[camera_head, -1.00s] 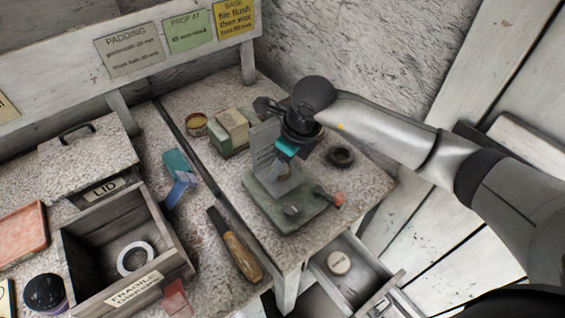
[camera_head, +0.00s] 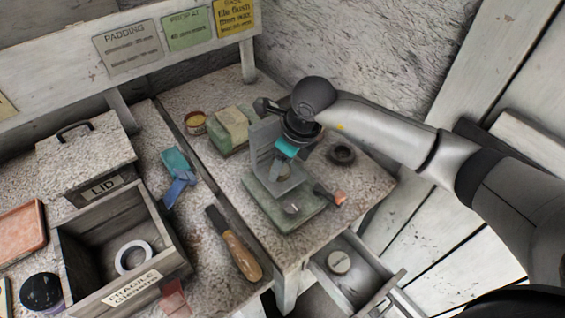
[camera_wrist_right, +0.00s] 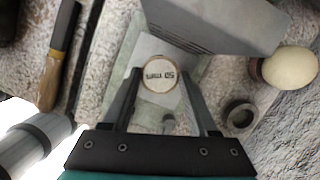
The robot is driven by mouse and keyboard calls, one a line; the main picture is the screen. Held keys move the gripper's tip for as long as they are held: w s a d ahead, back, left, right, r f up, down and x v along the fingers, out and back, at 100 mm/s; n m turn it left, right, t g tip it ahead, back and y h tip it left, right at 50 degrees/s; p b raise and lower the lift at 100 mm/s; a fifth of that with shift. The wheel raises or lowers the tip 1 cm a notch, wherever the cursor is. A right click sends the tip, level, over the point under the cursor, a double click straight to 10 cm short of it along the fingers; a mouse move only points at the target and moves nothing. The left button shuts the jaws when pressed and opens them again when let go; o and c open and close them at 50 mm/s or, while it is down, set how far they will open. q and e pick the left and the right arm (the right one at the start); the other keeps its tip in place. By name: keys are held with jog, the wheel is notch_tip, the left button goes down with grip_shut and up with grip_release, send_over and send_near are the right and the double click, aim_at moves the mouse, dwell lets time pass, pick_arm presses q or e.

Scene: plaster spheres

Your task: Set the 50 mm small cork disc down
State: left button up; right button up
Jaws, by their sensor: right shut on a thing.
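The small cork disc (camera_wrist_right: 160,74), a pale round face marked "50 mm" with a brown rim, is between the fingertips of my right gripper (camera_wrist_right: 160,82), shut on it. In the head view my right gripper (camera_head: 285,165) is over the green-based stand (camera_head: 287,208), in front of its upright grey plate (camera_head: 262,145). A pale square plate (camera_wrist_right: 148,48) shows behind the disc in the wrist view. I cannot tell whether the disc touches it. My left gripper is not in view.
Another round disc (camera_head: 339,262) lies in the open drawer (camera_head: 362,285). A dark ring (camera_head: 341,154) lies right of the stand; a wooden-handled tool (camera_head: 240,255) lies left. A cream ball (camera_wrist_right: 290,68) is close by. An open crate (camera_head: 75,245) stands at left.

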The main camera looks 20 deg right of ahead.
jog(key=shift+f, duration=0.3)
jog(key=o, duration=1.4)
jog(key=shift+c, duration=0.2)
jog(key=shift+r, duration=0.15)
jog(key=shift+r+p, duration=1.25)
jog(key=shift+r, duration=0.7)
jog(key=shift+s+f, duration=0.1)
